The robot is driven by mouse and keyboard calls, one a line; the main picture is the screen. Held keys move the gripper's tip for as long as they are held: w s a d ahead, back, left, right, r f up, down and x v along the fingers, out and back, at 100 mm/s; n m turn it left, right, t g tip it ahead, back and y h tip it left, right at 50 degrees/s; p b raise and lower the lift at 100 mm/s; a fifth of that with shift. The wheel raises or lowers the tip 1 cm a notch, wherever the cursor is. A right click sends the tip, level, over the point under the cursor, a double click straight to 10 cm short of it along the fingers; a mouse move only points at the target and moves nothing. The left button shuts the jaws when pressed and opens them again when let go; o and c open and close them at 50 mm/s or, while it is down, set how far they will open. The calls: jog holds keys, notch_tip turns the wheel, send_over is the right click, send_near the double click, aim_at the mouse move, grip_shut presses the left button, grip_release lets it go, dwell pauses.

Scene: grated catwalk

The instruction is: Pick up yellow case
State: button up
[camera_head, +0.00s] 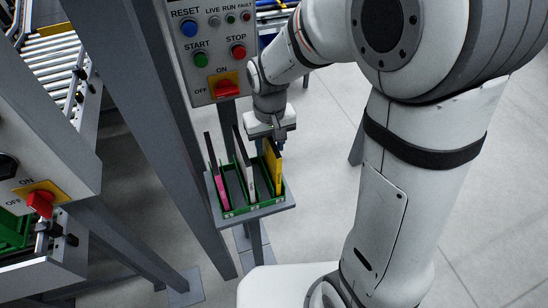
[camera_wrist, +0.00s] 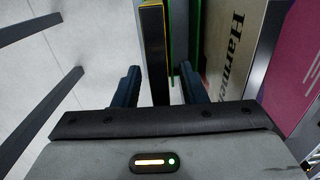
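The yellow case (camera_head: 273,167) stands upright in the right slot of a green rack (camera_head: 230,212). In the wrist view the case (camera_wrist: 153,45) shows edge-on as a dark strip with yellow edges. My gripper (camera_wrist: 160,72) is open, with one dark finger on each side of the case's line and a visible gap on both sides. In the head view my gripper (camera_head: 273,140) is at the top of the case. The far finger is partly hidden there, and I cannot tell how deep the fingers reach.
A white case with lettering (camera_head: 244,165) and a pink case (camera_head: 216,178) stand left in the same rack, on a small grey shelf (camera_head: 272,207). A control panel (camera_head: 212,50) and grey posts are close behind and left. Open floor (camera_head: 325,190) lies to the right.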

jog(key=shift+f, duration=0.55)
grip_shut()
